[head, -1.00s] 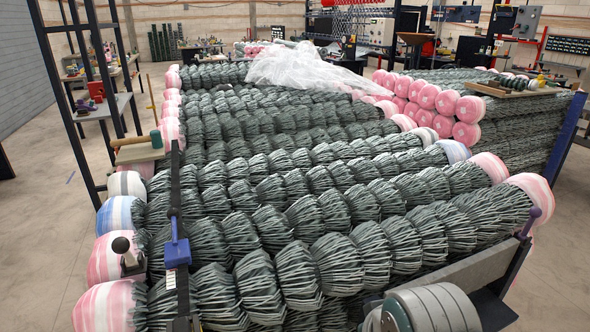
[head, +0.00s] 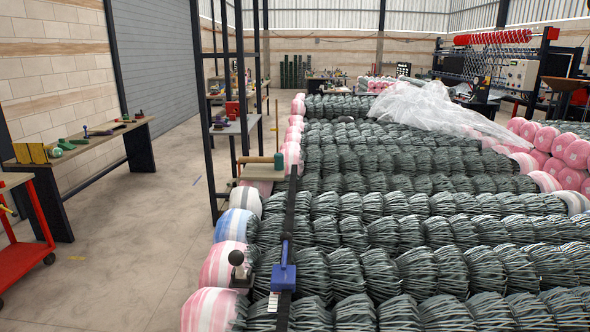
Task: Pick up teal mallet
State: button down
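A mallet with a teal cylindrical head (head: 279,161) and a light wooden handle lies on a small pale board (head: 263,174) at the left end of the mesh rolls. Its head is at the right and its handle points left. It stands a little left of a dark upright strap or bar across the rolls. My gripper is not in view.
Rows of grey chainlink rolls (head: 400,235) with pink and white wrapped ends fill the right. A blue clamp (head: 283,272) sits on the dark bar. A black shelf frame (head: 236,128), a workbench (head: 100,142) and a red cart (head: 25,235) stand left. Open floor (head: 140,240) lies between.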

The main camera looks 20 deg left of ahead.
aim_at(278, 160)
jog(key=k+j, duration=0.1)
jog(key=j, duration=0.35)
jog(key=k+j, duration=0.1)
jog(key=j, duration=1.5)
jog(key=k+j+z, duration=0.1)
jog(key=j, duration=0.6)
jog(key=k+j, duration=0.15)
jog(key=j, duration=0.55)
jog(key=i+j, duration=0.1)
jog(key=j, duration=0.6)
jog(key=i+j+z, duration=0.1)
jog(key=j, duration=0.6)
jog(key=i+j, duration=0.15)
jog(key=j, duration=0.55)
jog(key=i+j+z, duration=0.15)
jog(key=i+j, duration=1)
jog(key=i+l, duration=0.2)
jog(key=i, duration=0.3)
jog(key=i+l+z, duration=0.1)
jog(key=i, duration=0.45)
